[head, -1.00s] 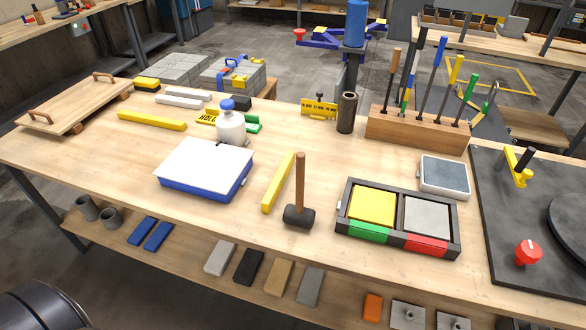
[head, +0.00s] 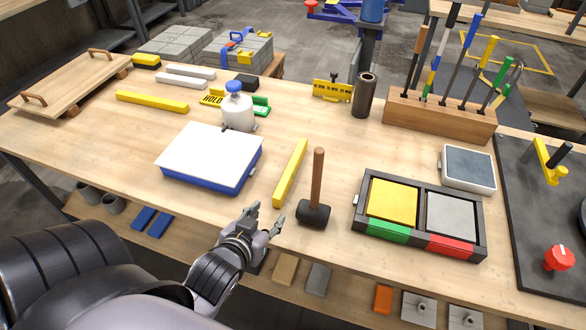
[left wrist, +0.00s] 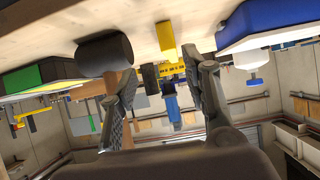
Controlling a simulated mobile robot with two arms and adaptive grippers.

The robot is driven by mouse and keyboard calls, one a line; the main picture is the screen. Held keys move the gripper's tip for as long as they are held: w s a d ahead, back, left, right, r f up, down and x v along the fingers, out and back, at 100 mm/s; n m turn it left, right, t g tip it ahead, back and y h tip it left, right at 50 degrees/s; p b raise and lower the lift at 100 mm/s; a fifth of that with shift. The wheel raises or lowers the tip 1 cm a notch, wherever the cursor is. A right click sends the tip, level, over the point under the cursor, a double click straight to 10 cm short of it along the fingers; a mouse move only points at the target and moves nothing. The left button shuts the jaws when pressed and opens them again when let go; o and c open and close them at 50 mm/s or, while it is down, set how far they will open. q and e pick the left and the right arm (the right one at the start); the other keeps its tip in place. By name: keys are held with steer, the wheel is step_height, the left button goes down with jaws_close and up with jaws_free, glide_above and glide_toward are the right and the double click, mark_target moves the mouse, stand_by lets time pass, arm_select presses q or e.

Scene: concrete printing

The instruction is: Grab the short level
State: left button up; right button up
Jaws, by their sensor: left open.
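A yellow bar level (head: 290,172) lies lengthwise on the table between the blue tray and the mallet; its near end shows in the left wrist view (left wrist: 166,40). Another yellow bar (head: 152,102) lies farther left; I cannot tell for certain from length which is the shorter. My left gripper (head: 265,215) is open and empty at the table's front edge, just short of the level's near end. In the left wrist view the level appears between the open fingers (left wrist: 163,88), beyond their tips. My right gripper is not in view.
A white bottle (head: 238,112) stands behind. A two-colour framed box (head: 418,250) sits right. Below is a shelf with small blocks (head: 284,268).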

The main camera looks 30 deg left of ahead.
arm_select(q)
step_height(320, 180, up, 2)
steer(key=w+a+t, duration=0.2)
steer(key=p, duration=0.1)
glide_toward(288, 172)
steer(key=w, duration=0.1)
steer(key=w+f, duration=0.1)
steer(key=w, duration=0.1)
steer(key=shift+w+a+f+g, duration=0.15)
steer(key=shift+w+a+g, duration=0.1)
steer(key=shift+g, duration=0.05)
steer(key=p+x, duration=0.1)
steer(key=x, duration=0.4)
steer(key=shift+w+a, duration=0.15)
steer(key=shift+w, duration=0.2)
steer(key=shift+c, duration=0.8)
jaws_close()
